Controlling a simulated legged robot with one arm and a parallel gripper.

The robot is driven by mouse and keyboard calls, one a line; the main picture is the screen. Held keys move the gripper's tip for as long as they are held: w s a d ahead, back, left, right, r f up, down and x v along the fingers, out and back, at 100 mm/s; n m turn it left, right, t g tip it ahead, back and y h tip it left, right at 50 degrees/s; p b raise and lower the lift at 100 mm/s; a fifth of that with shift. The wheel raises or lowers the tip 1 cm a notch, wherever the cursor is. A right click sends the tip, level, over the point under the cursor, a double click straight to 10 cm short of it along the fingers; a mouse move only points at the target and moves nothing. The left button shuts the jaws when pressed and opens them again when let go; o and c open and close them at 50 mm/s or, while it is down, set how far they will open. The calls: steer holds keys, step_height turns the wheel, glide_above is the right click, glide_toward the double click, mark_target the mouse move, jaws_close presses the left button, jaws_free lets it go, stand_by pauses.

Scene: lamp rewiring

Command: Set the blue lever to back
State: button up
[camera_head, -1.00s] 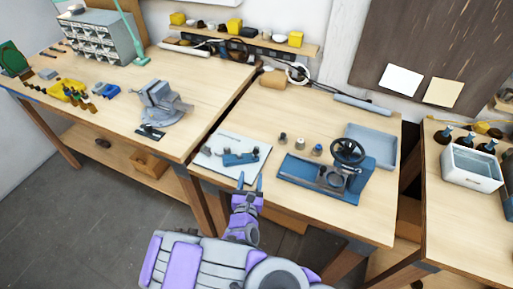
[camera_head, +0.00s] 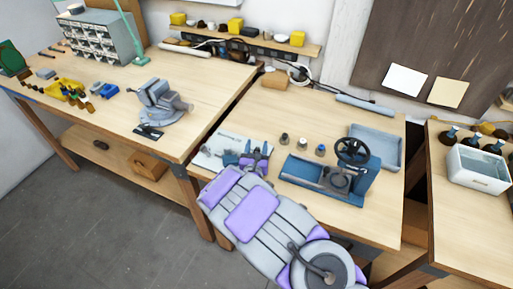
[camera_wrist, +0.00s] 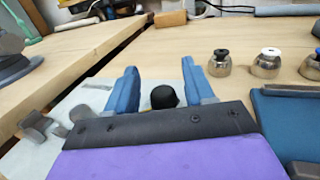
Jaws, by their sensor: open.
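My gripper (camera_head: 256,152) is over the right part of a white plate (camera_head: 209,152) at the front left of the middle bench. In the wrist view my gripper (camera_wrist: 160,76) is open, with its two blue fingers apart. A round black knob (camera_wrist: 163,97) shows between the fingers, nearer the right one, with no clear contact. I cannot tell if it tops the blue lever, as its lower part is hidden behind my gripper's dark edge. Grey metal fittings (camera_wrist: 45,130) lie left of the fingers on the plate. My arm and gripper hide much of the blue lever's mount in the head view.
A blue press with a black handwheel (camera_head: 352,149) stands right of my gripper. Several small knobbed pieces (camera_head: 302,143) stand behind, between them. A grey tray (camera_head: 376,150) is at the right. A vise (camera_head: 160,102) is on the left bench.

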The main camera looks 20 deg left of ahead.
steer(key=shift+w+d, duration=0.15)
steer(key=shift+c, duration=0.2)
jaws_close()
stand_by(0.4)
